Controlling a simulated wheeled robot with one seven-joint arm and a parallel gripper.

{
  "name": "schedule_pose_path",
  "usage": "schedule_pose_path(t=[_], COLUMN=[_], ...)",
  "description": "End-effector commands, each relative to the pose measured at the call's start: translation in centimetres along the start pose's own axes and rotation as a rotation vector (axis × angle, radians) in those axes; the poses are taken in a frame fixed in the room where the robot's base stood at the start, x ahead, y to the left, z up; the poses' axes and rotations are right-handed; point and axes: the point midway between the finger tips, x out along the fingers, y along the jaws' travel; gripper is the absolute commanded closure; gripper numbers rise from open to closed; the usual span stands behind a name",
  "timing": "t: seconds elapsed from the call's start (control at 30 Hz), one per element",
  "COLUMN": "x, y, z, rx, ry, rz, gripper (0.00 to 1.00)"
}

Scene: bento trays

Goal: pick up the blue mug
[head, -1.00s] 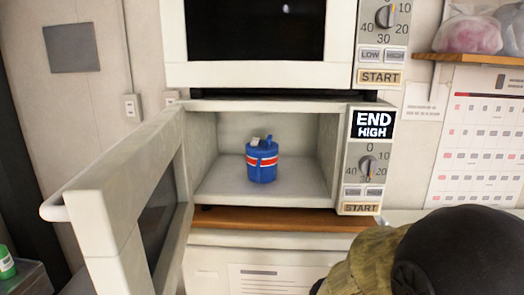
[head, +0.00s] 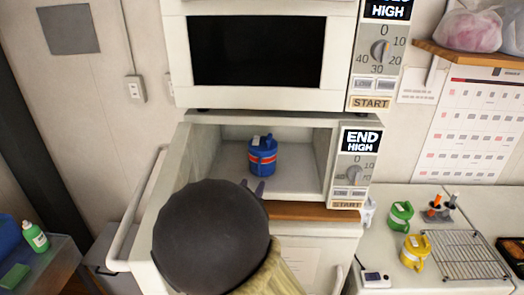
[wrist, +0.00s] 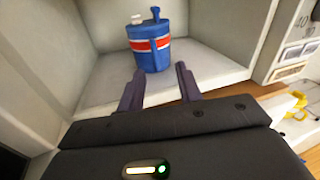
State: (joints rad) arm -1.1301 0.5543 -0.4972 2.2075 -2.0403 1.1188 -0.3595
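The blue mug (head: 262,157) has a red and white band and stands upright inside the open lower microwave (head: 215,150). Something white and something blue stick up from its top. In the wrist view the mug (wrist: 158,48) is just beyond my fingertips. My gripper (wrist: 160,80) is open and empty, its two dark fingers apart at the microwave's front edge, pointing at the mug. In the head view my gripper (head: 254,188) is mostly hidden behind my dark round arm link.
The microwave door (head: 150,205) stands open on the left. A second, shut microwave (head: 255,55) sits above. On the right counter are a green mug (head: 400,215), a yellow mug (head: 414,252) and a wire rack (head: 465,255). A green bottle (head: 36,237) stands far left.

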Motion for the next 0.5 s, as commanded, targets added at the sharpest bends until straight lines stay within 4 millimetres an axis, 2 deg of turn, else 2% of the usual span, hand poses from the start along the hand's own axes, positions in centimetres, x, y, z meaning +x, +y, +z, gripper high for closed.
schedule_pose_path(t=[0.1,0.33,0.5], x=[-0.3,-0.2,1.0], y=[0.9,0.8,0.7], z=[0.6,0.5,0.6], rx=[-0.021,-0.018,-0.018], ry=[-0.023,-0.02,-0.02], rz=[0.028,0.025,0.022], gripper=[0.65,0.65,0.65])
